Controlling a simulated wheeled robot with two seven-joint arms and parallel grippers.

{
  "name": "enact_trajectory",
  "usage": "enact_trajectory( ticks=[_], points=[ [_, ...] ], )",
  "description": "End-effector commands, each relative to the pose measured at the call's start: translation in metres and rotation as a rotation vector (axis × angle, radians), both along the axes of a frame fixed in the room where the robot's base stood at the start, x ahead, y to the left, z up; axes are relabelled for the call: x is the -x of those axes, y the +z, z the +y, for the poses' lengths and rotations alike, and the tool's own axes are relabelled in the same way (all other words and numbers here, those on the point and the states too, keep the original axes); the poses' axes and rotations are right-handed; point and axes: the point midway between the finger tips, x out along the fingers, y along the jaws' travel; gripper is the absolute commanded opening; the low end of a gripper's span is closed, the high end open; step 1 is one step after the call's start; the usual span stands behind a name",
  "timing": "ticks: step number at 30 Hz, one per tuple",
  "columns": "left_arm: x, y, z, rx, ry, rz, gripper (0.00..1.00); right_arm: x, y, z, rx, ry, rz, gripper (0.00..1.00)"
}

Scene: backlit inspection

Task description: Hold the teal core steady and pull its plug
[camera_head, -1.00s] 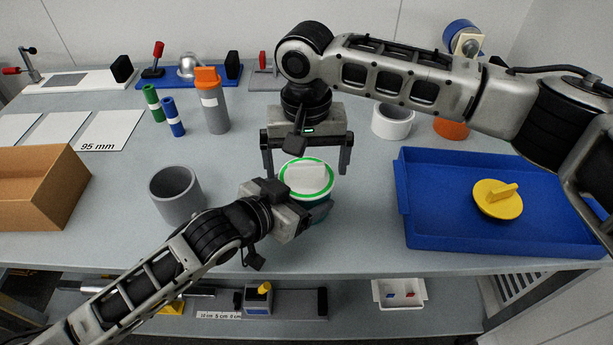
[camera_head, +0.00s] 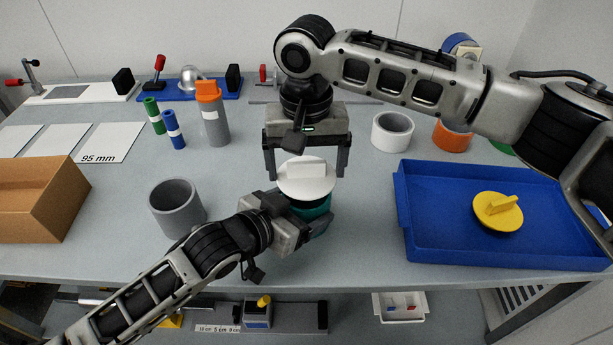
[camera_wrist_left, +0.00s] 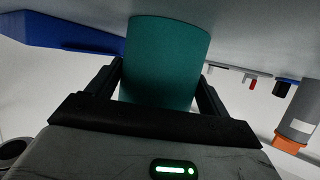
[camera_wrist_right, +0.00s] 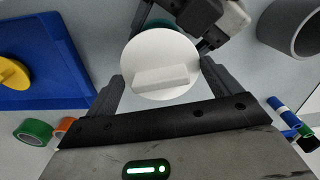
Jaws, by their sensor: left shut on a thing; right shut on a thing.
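The teal core (camera_head: 316,210) stands upright at the front middle of the table. It also fills the left wrist view (camera_wrist_left: 163,60). My left gripper (camera_head: 310,214) is shut around it from the side, with a finger on each side in the left wrist view. The white plug (camera_head: 306,181), a round disc with a bar handle, is over the core's top. My right gripper (camera_head: 306,170) comes down from above and is shut on the plug. The right wrist view shows the disc (camera_wrist_right: 150,55) between its fingers. The plug hides the core's top, so any gap is unclear.
A blue tray (camera_head: 420,247) with a yellow plug (camera_head: 497,213) is at the right. A grey ring (camera_head: 177,203) stands close to my left arm. A white ring (camera_head: 392,131) and an orange-capped cylinder (camera_head: 213,115) stand behind. A cardboard box (camera_head: 40,200) is at the left.

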Motion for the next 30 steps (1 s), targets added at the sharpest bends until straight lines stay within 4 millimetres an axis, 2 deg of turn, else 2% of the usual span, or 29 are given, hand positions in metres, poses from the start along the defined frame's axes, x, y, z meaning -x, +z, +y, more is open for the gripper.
enact_trajectory(
  ticks=[1,6,9,13,20,21,23,30],
  points=[
    [0.003,-0.009,0.001,-0.012,0.000,0.021,0.52,0.000,0.011,0.001,-0.002,0.001,-0.003,0.68],
    [0.003,-0.009,0.001,-0.012,0.000,0.020,0.52,0.000,0.044,0.001,-0.001,0.001,-0.001,0.68],
    [0.003,-0.009,0.001,-0.012,0.000,0.021,0.52,0.000,0.056,0.001,0.000,0.002,-0.001,0.68],
    [0.003,-0.009,0.001,-0.012,0.000,0.021,0.52,0.001,0.064,0.001,-0.001,0.002,0.001,0.68],
    [0.003,-0.009,0.001,-0.012,0.000,0.021,0.52,0.001,0.066,0.000,0.000,0.002,0.001,0.68],
    [0.003,-0.009,0.001,-0.012,0.000,0.021,0.85,0.001,0.066,0.000,0.000,0.002,0.001,0.68],
    [0.003,-0.008,0.001,-0.011,0.000,0.019,1.00,0.001,0.065,0.000,0.000,0.002,0.001,0.68],
    [0.002,-0.004,0.001,-0.006,0.001,0.009,1.00,0.000,0.066,0.000,0.000,0.001,0.001,0.68]
  ],
)
